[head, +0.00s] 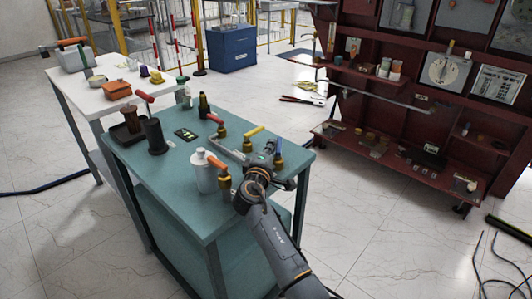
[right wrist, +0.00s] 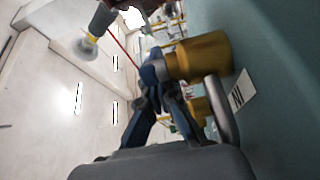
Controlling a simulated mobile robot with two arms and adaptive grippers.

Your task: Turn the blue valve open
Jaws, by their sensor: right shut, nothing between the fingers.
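The blue valve (head: 279,148) stands near the right edge of the green table (head: 185,205), with a blue handle on a brass body. In the right wrist view its brass body (right wrist: 203,57) fills the upper middle. My right gripper (head: 267,160) is right beside the valve in the head view. In the right wrist view its fingers (right wrist: 156,80) are shut with their tips together, close to the valve's brass body. Nothing is between them. I cannot tell whether they touch the handle, which is partly hidden. My left gripper is not in view.
A silver bottle (head: 204,174) and a black cylinder (head: 154,137) share the table. A red rack (head: 430,105) stands at the right, with open floor between.

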